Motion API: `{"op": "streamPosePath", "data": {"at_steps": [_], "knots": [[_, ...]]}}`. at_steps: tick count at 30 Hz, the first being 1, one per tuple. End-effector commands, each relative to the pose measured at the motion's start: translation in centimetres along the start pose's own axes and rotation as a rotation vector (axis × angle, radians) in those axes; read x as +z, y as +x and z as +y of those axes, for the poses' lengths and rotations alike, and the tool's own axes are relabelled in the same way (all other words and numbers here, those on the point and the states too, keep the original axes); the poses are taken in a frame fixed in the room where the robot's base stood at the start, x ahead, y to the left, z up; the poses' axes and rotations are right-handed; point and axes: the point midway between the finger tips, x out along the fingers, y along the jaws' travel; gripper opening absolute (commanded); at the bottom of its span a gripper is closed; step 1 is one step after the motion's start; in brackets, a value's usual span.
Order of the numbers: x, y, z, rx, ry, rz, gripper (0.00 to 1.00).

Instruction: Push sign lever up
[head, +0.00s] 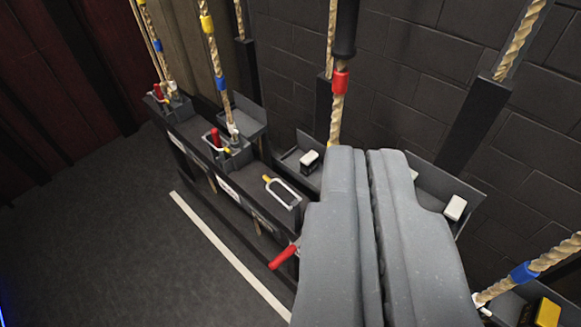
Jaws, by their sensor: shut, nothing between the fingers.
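My gripper (366,158) is grey and shut, with nothing held, and fills the lower right middle of the head view. A red-handled lever (284,256) sticks out to the left and slightly down from the rail front, just left of my gripper. Its base is hidden behind my gripper, and I cannot tell whether they touch. Other levers stand farther along the rail: a red one (215,138) upright, a yellow one (267,179) by a white loop, and a red one (158,91) at the far end. The labels are too small to read, so I cannot tell which is the sign lever.
A dark rail (190,130) carries the levers. Ropes with coloured bands, such as a red one (340,83), rise from it. A black brick wall (420,60) stands behind. The grey floor (100,230) with a white stripe (225,250) is clear at left.

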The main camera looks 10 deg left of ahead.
Motion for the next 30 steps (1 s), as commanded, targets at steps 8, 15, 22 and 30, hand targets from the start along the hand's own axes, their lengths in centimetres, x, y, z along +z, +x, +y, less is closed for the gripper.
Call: {"op": "streamPosePath", "data": {"at_steps": [8, 15, 22, 30], "knots": [[2.4, 2.9, -0.3, 0.021, -0.062, -0.078, 0.00], [10.0, 9.8, -0.8, 0.077, -0.250, -0.299, 0.00], [17.8, 14.9, -0.9, 0.126, -0.459, -0.510, 0.00], [26.3, 19.1, -0.8, 0.171, -0.722, -0.740, 0.00]]}}
